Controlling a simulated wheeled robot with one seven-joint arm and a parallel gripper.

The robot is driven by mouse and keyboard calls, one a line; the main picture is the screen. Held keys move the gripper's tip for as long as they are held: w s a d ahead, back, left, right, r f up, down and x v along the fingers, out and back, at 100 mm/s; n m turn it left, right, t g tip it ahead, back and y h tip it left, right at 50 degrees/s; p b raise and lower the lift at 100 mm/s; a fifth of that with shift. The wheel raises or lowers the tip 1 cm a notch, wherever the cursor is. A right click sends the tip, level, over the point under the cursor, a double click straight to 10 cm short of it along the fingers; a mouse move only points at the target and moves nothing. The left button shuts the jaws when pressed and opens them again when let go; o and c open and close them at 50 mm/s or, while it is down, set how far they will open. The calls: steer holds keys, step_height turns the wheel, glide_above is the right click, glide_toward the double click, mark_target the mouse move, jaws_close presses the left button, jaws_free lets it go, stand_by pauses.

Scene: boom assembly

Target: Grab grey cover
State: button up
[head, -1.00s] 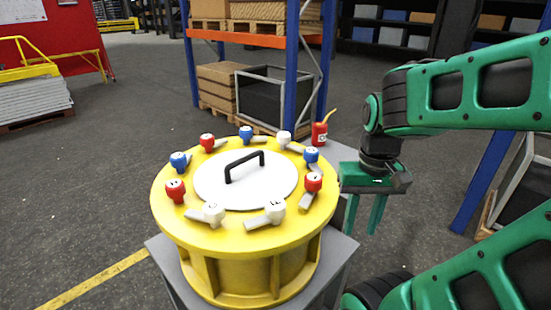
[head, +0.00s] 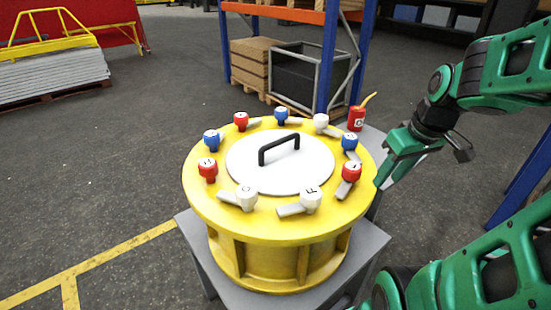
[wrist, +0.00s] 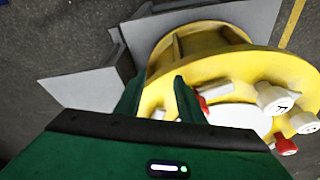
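The grey cover (head: 300,165) is a pale round disc with a black arched handle (head: 279,149). It lies in the middle of the top of a yellow drum (head: 235,228). In the wrist view part of the cover (wrist: 240,115) shows beyond my gripper. My gripper (head: 383,186) is to the right of the drum, close to its rim, with its fingers tilted down and left. It is empty and apart from the handle. In the wrist view two green fingers (wrist: 158,95) stand apart, pointing toward the drum's edge.
Several red, blue and white knobs with grey levers, such as a white one (head: 311,199), ring the cover. A red canister (head: 356,118) stands behind the drum's right side. The drum rests on a grey stand (head: 205,262). Blue rack posts (head: 327,62) rise behind.

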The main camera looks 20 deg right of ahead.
steer(key=w+d+r+n+t+y, duration=0.1)
steer(key=w+d+r+n+t, duration=0.15)
steer(key=w+n, duration=0.35)
steer(key=w+d+r+n+t, duration=0.2)
steer(key=w+r+n+t, duration=0.15)
steer(key=w, duration=0.35)
steer(key=w+d+r+n+t+y, duration=0.1)
steer(key=w+d+r+n+t, duration=0.1)
steer(key=w+r+n, duration=0.4)
steer(key=n+g+y, duration=0.6)
steer(key=n+y, duration=0.4)
steer(key=n, duration=0.1)
glide_toward(284, 141)
steer(key=shift+f+m, duration=0.25)
steer(key=shift+f, duration=0.15)
steer(key=shift+s+a, duration=0.1)
steer(key=shift+a, duration=0.25)
steer(key=x, duration=0.4)
steer(key=shift+a, duration=0.35)
steer(key=shift+w+x, duration=0.15)
steer(key=shift+x, duration=1.4)
steer(key=shift+w+x, duration=0.1)
steer(key=shift+x, duration=1.45)
steer(key=shift+d+r, duration=0.1)
steer(key=shift+r, duration=0.05)
jaws_close()
